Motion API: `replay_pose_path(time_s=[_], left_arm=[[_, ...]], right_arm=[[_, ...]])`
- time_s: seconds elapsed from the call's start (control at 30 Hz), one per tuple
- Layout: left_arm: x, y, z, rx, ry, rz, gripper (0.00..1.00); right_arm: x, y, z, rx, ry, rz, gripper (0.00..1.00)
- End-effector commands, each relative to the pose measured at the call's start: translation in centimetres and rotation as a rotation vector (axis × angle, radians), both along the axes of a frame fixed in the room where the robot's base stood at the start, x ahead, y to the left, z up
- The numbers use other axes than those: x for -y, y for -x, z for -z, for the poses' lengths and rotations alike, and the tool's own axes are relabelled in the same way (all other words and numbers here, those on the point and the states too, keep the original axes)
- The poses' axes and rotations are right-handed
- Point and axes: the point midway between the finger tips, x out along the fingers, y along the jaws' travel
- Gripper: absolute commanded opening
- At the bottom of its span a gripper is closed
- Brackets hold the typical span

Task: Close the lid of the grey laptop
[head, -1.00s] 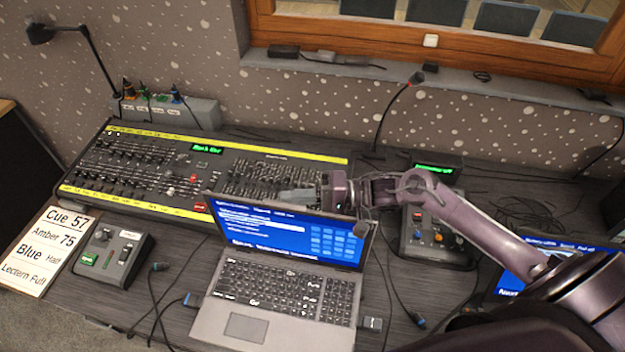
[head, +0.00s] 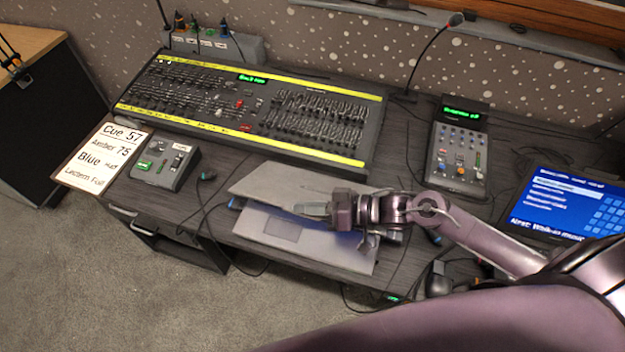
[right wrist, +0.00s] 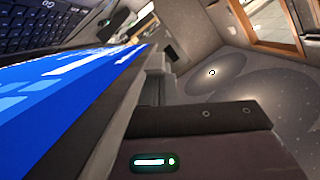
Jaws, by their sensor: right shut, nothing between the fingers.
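The grey laptop (head: 270,180) is on the desk near its front edge. Its lid is tilted far down over the keyboard, with a gap left between lid and base. The front of the base with the touchpad (head: 283,228) shows. In the right wrist view the blue screen (right wrist: 60,90) and part of the keyboard (right wrist: 45,25) show beside the gripper (right wrist: 155,85). My left gripper is out of view.
A large fader console (head: 215,115) stands behind the laptop. A small control box (head: 165,167) and a cue card (head: 103,157) are at left. A second control box (head: 458,160) and another blue screen (head: 570,205) are at right. Cables cross the desk.

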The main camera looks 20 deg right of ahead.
Motion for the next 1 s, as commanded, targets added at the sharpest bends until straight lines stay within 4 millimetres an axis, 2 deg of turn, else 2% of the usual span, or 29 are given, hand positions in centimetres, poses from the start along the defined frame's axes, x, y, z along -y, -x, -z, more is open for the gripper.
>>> replay_pose_path(time_s=[0.03, 0.2, 0.5, 0.7, 1.0], left_arm=[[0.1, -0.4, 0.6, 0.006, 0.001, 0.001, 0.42], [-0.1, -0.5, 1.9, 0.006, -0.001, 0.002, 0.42], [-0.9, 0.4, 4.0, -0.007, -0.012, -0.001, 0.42], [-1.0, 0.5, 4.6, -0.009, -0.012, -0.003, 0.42], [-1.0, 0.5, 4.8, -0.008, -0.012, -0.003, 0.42]], right_arm=[[-0.5, 0.8, 1.4, 0.029, 0.025, 0.0, 0.0], [-1.7, 2.2, 4.6, 0.147, 0.113, 0.0, 0.0], [-2.7, 3.6, 8.8, 0.27, 0.204, 0.001, 0.0], [-3.0, 3.9, 10.2, 0.27, 0.203, 0.0, 0.0], [-3.0, 4.0, 10.6, 0.27, 0.202, 0.0, 0.0]])
